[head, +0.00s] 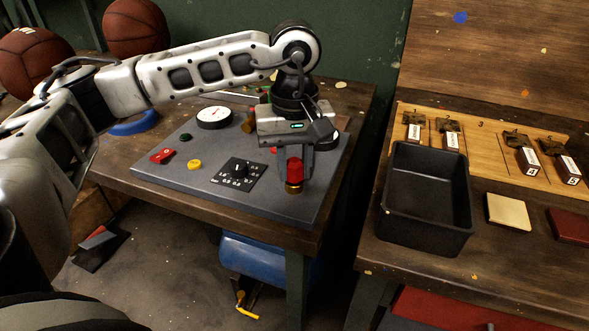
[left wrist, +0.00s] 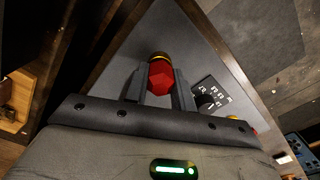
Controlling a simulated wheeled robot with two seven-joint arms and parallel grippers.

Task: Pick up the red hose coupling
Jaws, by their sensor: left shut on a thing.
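The red hose coupling (head: 294,171) has a brass lower end and stands upright near the right edge of the grey panel (head: 215,192). My left gripper (head: 294,175) reaches down over it and is shut on it, with a finger on each side. In the left wrist view the red coupling (left wrist: 161,76) sits between the two fingers of my left gripper (left wrist: 160,85). I cannot tell whether its brass end touches the panel. My right gripper is not in view.
The panel carries a black dial (head: 239,171), a white gauge (head: 214,117), a yellow knob (head: 194,164) and a red switch (head: 162,156). A black bin (head: 428,246) stands on the right bench. Basketballs (head: 136,27) lie at the back left.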

